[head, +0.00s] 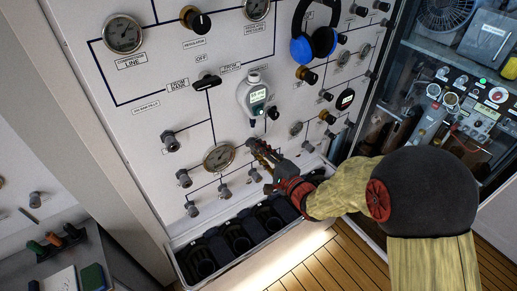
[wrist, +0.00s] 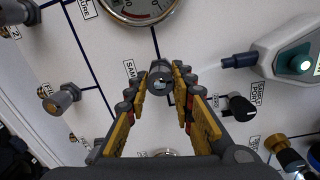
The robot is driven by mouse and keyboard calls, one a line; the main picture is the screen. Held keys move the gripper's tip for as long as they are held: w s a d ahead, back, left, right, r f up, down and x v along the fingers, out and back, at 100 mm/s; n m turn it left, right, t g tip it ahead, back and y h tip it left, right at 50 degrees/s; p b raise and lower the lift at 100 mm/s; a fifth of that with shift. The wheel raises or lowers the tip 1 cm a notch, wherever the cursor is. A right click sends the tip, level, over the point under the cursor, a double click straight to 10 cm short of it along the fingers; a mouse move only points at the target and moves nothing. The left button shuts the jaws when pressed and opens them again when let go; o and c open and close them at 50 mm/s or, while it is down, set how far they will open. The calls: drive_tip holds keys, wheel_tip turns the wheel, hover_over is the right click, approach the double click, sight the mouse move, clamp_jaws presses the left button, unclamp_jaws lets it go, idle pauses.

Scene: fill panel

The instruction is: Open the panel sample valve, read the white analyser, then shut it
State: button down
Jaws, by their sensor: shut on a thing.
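The sample valve knob (wrist: 160,82) is a small grey round knob on the white panel, beside a partly hidden label starting "SAM" in the wrist view. My gripper (wrist: 160,88) has its yellow-padded fingers closed on either side of this knob. In the head view my gripper (head: 262,150) is at the panel, below the white analyser, and hides the knob. The white analyser (head: 257,97) hangs on the panel with its screen lit; its figures are too small to read surely. Its edge also shows at the right in the wrist view (wrist: 290,52).
A round gauge (head: 219,157) sits left of my gripper. A tray of black cups (head: 177,263) runs below. A black knob (wrist: 240,107) is close to my right finger.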

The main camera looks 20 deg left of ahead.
drive_tip(key=shift+f+m, duration=0.15)
drive_tip(key=shift+m, duration=0.35)
drive_tip(key=c, duration=1.5)
unclamp_jaws()
drive_tip(key=shift+d, duration=0.1)
drive_tip(key=v, duration=1.2)
drive_tip(key=shift+w, duration=0.1)
